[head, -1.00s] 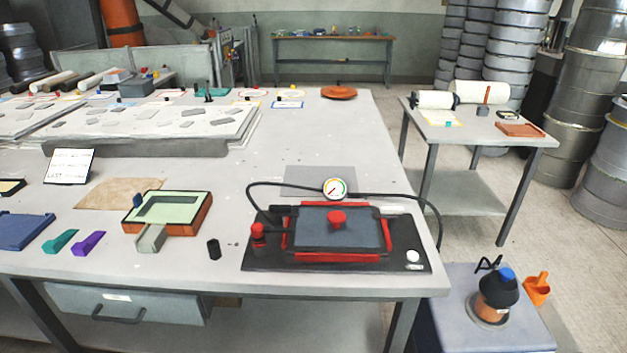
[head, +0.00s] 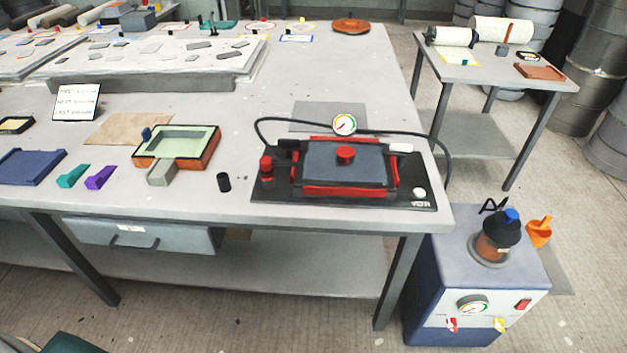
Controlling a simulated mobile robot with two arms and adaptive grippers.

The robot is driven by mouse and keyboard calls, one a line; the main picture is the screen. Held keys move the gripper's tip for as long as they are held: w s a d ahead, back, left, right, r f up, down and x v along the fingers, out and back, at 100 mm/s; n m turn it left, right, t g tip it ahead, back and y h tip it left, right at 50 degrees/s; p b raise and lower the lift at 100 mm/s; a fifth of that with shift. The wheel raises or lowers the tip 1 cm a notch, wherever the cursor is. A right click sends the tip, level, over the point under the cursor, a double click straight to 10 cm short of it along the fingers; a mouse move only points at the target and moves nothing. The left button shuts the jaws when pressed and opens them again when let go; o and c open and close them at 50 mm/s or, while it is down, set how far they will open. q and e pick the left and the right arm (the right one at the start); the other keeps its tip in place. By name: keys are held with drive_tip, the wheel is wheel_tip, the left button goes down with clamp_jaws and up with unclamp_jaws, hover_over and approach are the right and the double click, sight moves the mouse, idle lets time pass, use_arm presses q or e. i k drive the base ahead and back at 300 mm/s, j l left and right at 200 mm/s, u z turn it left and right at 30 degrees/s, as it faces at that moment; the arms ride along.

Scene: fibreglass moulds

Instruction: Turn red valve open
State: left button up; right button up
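A small red valve handle (head: 452,325) is on the front of the blue-grey cabinet (head: 425,275) at the lower right. A yellow handle (head: 499,324) is to its right. A round gauge (head: 472,305) is above and between them, and a red switch (head: 522,304) is at the right. The red handle is too small to tell which way it is turned. Another red knob (head: 266,168) stands on the black base at the left of the red-framed mould press (head: 345,166). Neither of my grippers is in view.
The big table's right front corner (head: 440,217) is close to the cabinet. A black hose (head: 449,165) hangs over the table edge. Floor in front of the cabinet looks clear.

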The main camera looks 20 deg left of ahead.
sight(452, 323)
drive_tip(key=z, duration=1)
drive_tip(key=k+l, duration=0.05)
drive_tip(key=l, duration=0.05)
